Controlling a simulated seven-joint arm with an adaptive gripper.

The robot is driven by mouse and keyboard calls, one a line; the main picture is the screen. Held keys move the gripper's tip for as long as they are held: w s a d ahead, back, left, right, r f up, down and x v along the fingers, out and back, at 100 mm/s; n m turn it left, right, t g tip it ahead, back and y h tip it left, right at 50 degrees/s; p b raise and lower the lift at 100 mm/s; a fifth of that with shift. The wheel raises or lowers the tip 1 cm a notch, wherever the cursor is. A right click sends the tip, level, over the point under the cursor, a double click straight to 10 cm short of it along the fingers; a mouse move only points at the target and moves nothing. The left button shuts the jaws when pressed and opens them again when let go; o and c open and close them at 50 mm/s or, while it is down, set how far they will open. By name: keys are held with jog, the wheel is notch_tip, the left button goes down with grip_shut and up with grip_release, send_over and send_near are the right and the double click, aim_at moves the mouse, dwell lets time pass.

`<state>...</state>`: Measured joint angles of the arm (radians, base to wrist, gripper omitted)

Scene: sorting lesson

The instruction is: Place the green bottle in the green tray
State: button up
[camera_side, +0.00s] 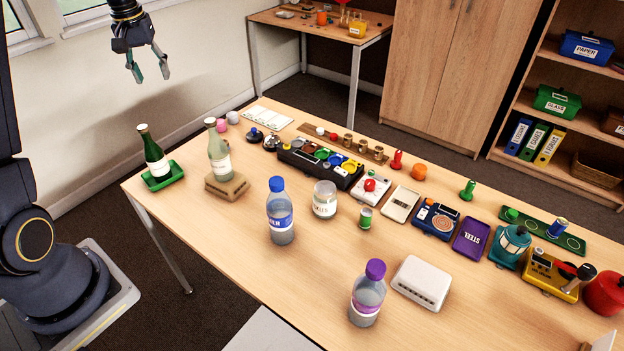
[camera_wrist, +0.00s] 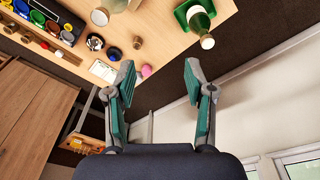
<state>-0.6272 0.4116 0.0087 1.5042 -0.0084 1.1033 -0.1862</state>
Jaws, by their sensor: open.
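A dark green bottle (camera_side: 152,153) with a white label stands upright in the small green tray (camera_side: 175,175) at the left end of the table. In the wrist view the bottle (camera_wrist: 199,24) and the tray (camera_wrist: 181,14) show at the top, right of centre. My gripper (camera_side: 148,74) is open and empty. It hangs high above the table's far left end, apart from the bottle. In the wrist view its two fingers (camera_wrist: 159,72) are spread with nothing between them.
A paler greenish bottle (camera_side: 219,154) stands on a brown block (camera_side: 227,187) right of the tray. A blue-capped bottle (camera_side: 280,213), a jar (camera_side: 324,200) and a purple-capped bottle (camera_side: 367,295) stand nearer the table's front. Many small items line the back.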

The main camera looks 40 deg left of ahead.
jog(key=s+d+r+m+t, duration=0.25)
jog(key=d+r, duration=0.35)
jog(key=d, duration=0.7)
jog(key=s+d+f+m+t, duration=0.1)
jog(key=s+d+m, duration=0.6)
jog(key=s+d, duration=0.7)
jog(key=shift+s+d+f+t+h, duration=0.35)
jog(key=shift+s+d+t+h, duration=0.1)
jog(key=shift+s, duration=0.3)
